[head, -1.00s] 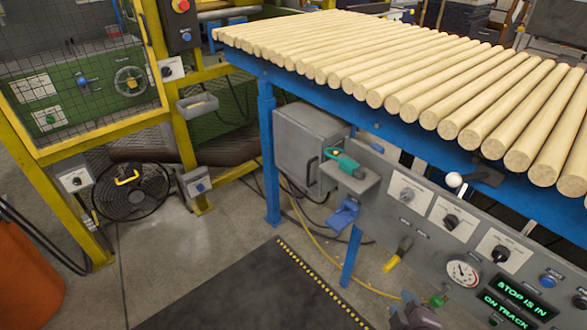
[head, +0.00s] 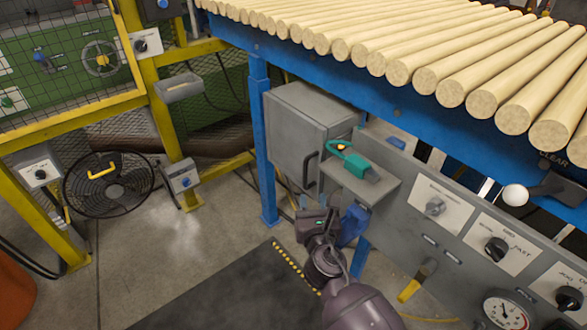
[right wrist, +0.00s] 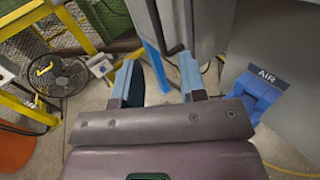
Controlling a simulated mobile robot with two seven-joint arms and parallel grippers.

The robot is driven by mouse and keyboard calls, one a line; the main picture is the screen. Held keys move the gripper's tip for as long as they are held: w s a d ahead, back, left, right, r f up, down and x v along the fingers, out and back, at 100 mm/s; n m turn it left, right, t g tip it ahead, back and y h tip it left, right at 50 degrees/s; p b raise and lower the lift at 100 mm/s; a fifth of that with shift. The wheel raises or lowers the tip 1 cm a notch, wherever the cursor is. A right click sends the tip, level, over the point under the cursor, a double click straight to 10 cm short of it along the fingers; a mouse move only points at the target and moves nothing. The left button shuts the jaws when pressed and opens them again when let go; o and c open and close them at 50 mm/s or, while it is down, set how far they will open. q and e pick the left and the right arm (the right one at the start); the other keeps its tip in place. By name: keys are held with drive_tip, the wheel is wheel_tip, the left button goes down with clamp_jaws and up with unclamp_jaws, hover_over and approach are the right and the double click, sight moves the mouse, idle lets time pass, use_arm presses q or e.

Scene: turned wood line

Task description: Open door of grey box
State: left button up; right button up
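The grey box (head: 290,130) hangs under the blue roller table, left of the control panel. Its door is shut and has a dark upright bar handle (head: 310,169) near the right edge. My right gripper (head: 315,214) is below the handle, apart from it. In the right wrist view its two blue-grey fingers (right wrist: 159,78) are spread wide with nothing between them. The lower part of the grey box (right wrist: 152,20) shows just beyond the fingers. My left gripper is out of both views.
A small grey shelf (head: 384,190) with a green-handled tool (head: 352,162) juts out right of the door. A blue air item (head: 352,224) hangs below it. A blue table leg (head: 262,150) stands at the left. A fan (head: 107,184) stands farther left.

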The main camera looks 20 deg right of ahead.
sight(306, 173)
drive_tip(key=x, duration=0.3)
drive_tip(key=b+x, duration=0.1)
drive_tip(key=x, duration=0.5)
drive_tip(key=shift+w+a, duration=0.2)
drive_tip(key=shift+w, duration=0.2)
drive_tip(key=shift+b+x, duration=0.35)
drive_tip(key=shift+x, duration=0.4)
drive_tip(key=shift+r, duration=0.2)
clamp_jaws()
